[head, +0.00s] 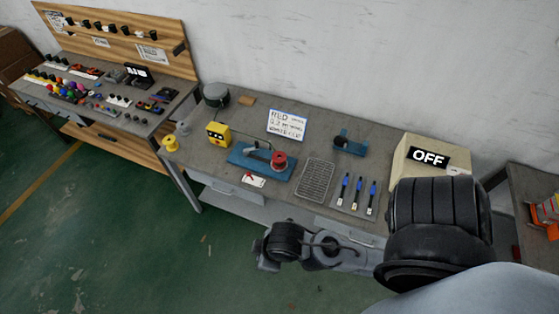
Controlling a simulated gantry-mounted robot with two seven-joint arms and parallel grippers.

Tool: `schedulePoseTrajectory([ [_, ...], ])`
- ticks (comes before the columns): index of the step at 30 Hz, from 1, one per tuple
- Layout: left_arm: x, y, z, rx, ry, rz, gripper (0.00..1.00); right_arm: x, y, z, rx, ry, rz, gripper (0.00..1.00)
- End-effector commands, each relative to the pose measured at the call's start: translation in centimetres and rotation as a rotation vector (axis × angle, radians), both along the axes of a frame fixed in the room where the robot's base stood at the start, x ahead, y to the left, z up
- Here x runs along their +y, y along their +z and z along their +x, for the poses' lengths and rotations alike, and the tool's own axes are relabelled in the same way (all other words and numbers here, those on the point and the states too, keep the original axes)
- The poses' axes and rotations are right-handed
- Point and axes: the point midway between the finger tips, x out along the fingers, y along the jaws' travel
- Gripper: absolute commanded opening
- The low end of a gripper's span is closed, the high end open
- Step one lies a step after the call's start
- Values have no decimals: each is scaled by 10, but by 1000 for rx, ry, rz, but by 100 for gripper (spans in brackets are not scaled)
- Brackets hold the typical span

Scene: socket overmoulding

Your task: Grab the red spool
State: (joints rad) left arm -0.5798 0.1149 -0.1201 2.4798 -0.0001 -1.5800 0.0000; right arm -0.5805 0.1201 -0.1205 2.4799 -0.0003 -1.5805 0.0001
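The red spool (279,161) sits on a blue stand (247,158) on the grey workbench. A curved grey part lies just left of the spool. My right arm comes in from the lower right. Its gripper (264,260) is in front of the bench, below the spool in the picture and clearly apart from it. The fingers are small and dark, so I cannot tell whether they are open. My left gripper is not in view.
Green floor (130,240) is open in front.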

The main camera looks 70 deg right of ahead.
Motion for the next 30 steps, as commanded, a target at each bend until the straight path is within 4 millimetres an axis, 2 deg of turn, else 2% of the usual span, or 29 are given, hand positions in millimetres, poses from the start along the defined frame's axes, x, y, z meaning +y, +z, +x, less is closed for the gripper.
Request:
schedulePoseTrajectory([
  [3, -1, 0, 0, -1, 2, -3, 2, 0, 0, 0, 0, 0, 0, 0],
  [22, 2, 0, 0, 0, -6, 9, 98, 0, 0, 0, 0, 0, 0, 0],
  [30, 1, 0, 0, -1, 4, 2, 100, 0, 0, 0, 0, 0, 0, 0],
])
